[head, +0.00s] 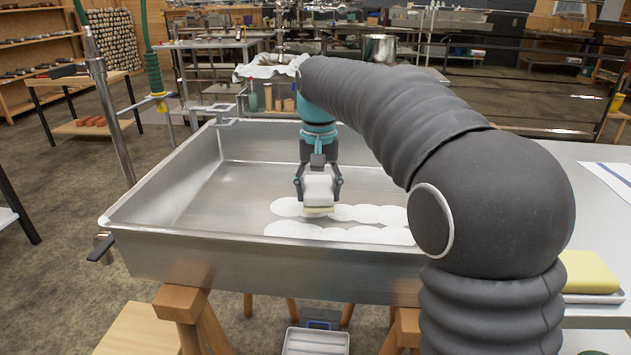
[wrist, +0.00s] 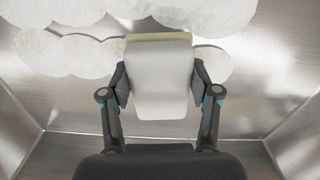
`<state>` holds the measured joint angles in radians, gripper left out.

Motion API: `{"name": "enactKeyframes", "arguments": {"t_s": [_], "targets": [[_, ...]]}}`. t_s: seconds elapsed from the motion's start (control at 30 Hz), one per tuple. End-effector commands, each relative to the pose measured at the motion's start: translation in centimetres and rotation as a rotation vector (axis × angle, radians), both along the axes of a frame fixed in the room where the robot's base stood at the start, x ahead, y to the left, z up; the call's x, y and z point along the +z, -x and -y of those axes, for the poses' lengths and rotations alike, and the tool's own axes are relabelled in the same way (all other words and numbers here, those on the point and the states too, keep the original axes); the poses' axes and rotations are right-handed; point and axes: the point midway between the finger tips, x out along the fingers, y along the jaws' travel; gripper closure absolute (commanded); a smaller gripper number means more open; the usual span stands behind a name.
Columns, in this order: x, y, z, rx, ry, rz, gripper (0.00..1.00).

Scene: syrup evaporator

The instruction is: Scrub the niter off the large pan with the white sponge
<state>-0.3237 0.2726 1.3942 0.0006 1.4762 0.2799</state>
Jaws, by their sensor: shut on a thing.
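The large pan (head: 180,238) is a wide, shallow steel tray with raised walls. Pale white niter patches (head: 290,229) lie on its floor in two rows, and they show in the wrist view (wrist: 95,55) too. My gripper (head: 318,186) is inside the pan, shut on the white sponge (head: 318,190). The sponge also shows between the fingers in the wrist view (wrist: 160,85), with a yellowish layer at its far end. It is at the left part of the niter rows. I cannot tell whether it touches the pan floor. My arm hides the right part of the pan.
A tap fitting (head: 103,247) sticks out at the pan's left front corner. A metal post (head: 108,110) stands beside the left wall. Wooden legs (head: 182,305) support the pan.

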Motion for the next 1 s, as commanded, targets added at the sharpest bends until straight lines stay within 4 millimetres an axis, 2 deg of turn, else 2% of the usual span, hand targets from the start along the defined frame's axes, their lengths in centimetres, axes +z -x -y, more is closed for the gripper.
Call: {"name": "enactKeyframes", "arguments": {"t_s": [0.43, 1.0], "targets": [[3.9, -0.2, 0.4, -0.007, 0.0, 0.001, 0.66], [4.4, -0.1, 0.5, -0.008, 0.0, 0.0, 0.66]]}}
